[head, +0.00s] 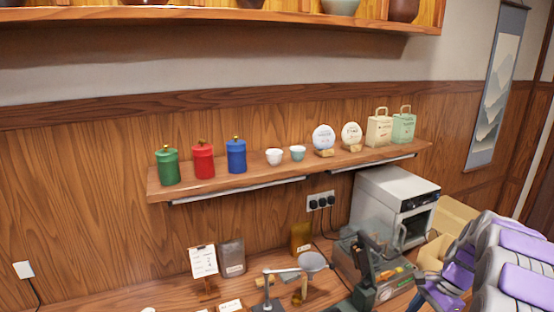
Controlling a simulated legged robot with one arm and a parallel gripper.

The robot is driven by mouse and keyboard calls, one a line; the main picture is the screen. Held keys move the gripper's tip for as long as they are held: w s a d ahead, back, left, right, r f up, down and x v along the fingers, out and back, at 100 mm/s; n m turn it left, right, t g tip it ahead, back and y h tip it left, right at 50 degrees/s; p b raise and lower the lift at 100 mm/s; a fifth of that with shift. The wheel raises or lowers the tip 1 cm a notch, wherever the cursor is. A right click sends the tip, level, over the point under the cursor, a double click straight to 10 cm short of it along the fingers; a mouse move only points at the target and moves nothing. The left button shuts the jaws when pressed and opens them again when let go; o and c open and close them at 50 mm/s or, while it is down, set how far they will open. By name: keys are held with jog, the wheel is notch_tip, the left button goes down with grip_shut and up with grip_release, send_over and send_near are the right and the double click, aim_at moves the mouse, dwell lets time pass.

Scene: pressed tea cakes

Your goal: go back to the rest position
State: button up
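My purple and grey arm fills the lower right corner of the head view. The dark part at its left end looks like my gripper (425,288), low beside the machine on the counter. Its fingers are too small and partly hidden to show whether they are open or shut, or whether anything is between them.
A wall shelf (300,172) holds green, red and blue canisters, two cups, two round tea cakes on stands and two paper bags. Below, the counter carries a white oven (380,200), a dark machine (375,275), a lamp-like stand, pouches and cards. Cardboard boxes (455,215) stand near my arm.

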jog(key=s+a+r+n+g+h+b, duration=0.1)
jog(key=s+a+r+n, duration=0.4)
jog(key=a, duration=0.5)
jog(key=s+a+r+n+h, duration=0.1)
jog(key=s+a+r+n, duration=0.2)
jog(key=s+a, duration=0.45)
jog(key=s+a+f+n+h, duration=0.1)
jog(key=s+a+n, duration=0.3)
jog(key=s, duration=0.4)
jog(key=s+a+f+n+h+b, duration=0.1)
jog(key=s+a+n, duration=0.3)
jog(key=s, duration=0.5)
jog(key=shift+s+a+n, duration=0.3)
jog(key=shift+a, duration=0.3)
